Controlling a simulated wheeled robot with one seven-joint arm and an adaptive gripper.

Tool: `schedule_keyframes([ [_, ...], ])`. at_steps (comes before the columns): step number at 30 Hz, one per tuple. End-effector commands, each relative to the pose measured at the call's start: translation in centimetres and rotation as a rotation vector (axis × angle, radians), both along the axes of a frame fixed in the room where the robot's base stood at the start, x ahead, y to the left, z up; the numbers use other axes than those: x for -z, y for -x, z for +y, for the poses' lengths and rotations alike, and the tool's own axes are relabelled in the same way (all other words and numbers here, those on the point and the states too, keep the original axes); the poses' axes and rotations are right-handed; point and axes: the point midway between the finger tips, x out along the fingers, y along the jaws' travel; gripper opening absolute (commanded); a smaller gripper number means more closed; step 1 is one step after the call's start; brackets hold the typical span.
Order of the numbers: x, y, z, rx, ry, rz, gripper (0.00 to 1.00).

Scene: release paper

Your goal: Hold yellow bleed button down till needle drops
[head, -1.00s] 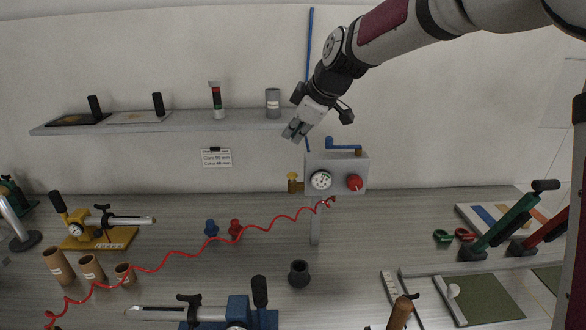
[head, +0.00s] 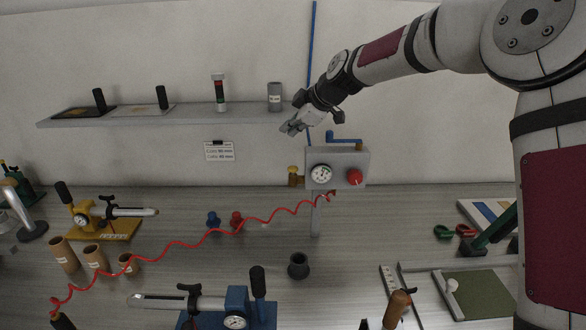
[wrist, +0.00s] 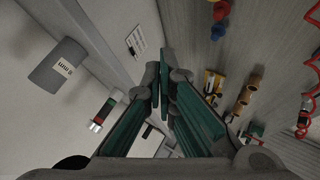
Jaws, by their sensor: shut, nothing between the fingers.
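The yellow bleed button (head: 292,170) sits on top of a brass fitting at the left side of a grey air unit (head: 345,158). The unit carries a round white gauge (head: 321,174) and a red knob (head: 354,177). The gauge's needle is too small to read. My gripper (head: 289,128) is above and slightly left of the yellow button, apart from it, in front of the wall near the shelf's right end. In the wrist view the green-padded fingers (wrist: 163,75) are together with nothing between them. The yellow button is not visible in the wrist view.
A grey shelf (head: 180,119) holds a grey can (head: 275,97) close to my gripper. A blue pipe (head: 344,140) runs above the unit. A red coiled hose (head: 200,243) stretches left from under it. A dark cup (head: 298,265) stands on the bench below.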

Motion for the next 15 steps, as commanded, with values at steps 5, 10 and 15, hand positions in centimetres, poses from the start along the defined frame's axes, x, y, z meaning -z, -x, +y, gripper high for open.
schedule_keyframes([
  [5,2.0,0.1,0.0,0.001,0.0,0.005,0.0],
  [10,4.3,0.0,0.0,0.001,-0.002,0.004,0.0],
  [15,6.4,0.0,-0.1,0.001,0.0,0.004,0.0],
])
